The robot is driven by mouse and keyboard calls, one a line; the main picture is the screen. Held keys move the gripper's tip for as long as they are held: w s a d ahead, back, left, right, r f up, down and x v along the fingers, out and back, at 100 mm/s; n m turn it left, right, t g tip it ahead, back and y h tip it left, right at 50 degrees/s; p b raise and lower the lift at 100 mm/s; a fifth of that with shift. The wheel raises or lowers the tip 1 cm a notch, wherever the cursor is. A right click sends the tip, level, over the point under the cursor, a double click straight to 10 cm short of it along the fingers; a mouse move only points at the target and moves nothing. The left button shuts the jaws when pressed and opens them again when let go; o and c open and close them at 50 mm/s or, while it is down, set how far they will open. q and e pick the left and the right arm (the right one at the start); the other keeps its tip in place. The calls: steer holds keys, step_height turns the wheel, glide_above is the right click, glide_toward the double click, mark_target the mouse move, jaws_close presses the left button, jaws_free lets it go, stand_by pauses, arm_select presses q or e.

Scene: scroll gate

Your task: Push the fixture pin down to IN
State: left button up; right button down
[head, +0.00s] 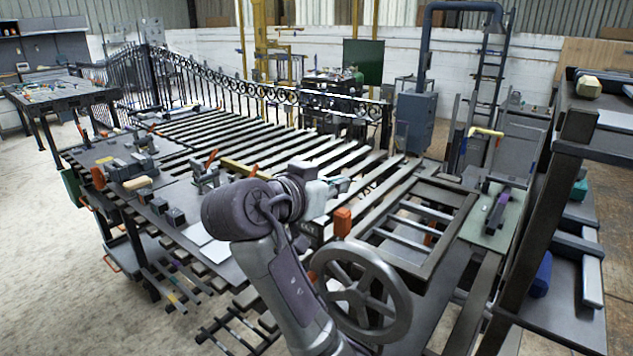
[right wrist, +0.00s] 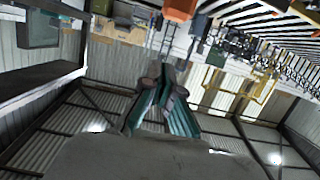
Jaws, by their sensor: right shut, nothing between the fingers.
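My right gripper (head: 338,184) is in the middle of the head view, above the slatted bench (head: 300,158), with its fingers toward the right. It is shut and empty. In the right wrist view its greenish fingers (right wrist: 163,88) are together, with nothing between them. An orange block-shaped part (head: 342,222) stands just below and right of the gripper, apart from it. An orange part also shows at the top of the right wrist view (right wrist: 180,8). I cannot tell which part is the fixture pin or read an IN mark. My left gripper is out of view.
A grey handwheel (head: 362,290) stands in front of the bench, near my right arm. A dark rectangular frame (head: 425,215) lies to its right. Clamps with orange handles (head: 208,165) sit at left. A dark upright post (head: 535,210) stands at right.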

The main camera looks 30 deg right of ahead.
mark_target(337, 224)
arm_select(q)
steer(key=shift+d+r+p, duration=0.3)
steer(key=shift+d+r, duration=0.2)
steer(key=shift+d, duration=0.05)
arm_select(e)
steer(key=shift+f, duration=2.05)
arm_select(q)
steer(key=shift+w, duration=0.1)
arm_select(e)
step_height(337, 224, down, 4)
steer(key=b, duration=0.3)
steer(key=shift+a, duration=0.1)
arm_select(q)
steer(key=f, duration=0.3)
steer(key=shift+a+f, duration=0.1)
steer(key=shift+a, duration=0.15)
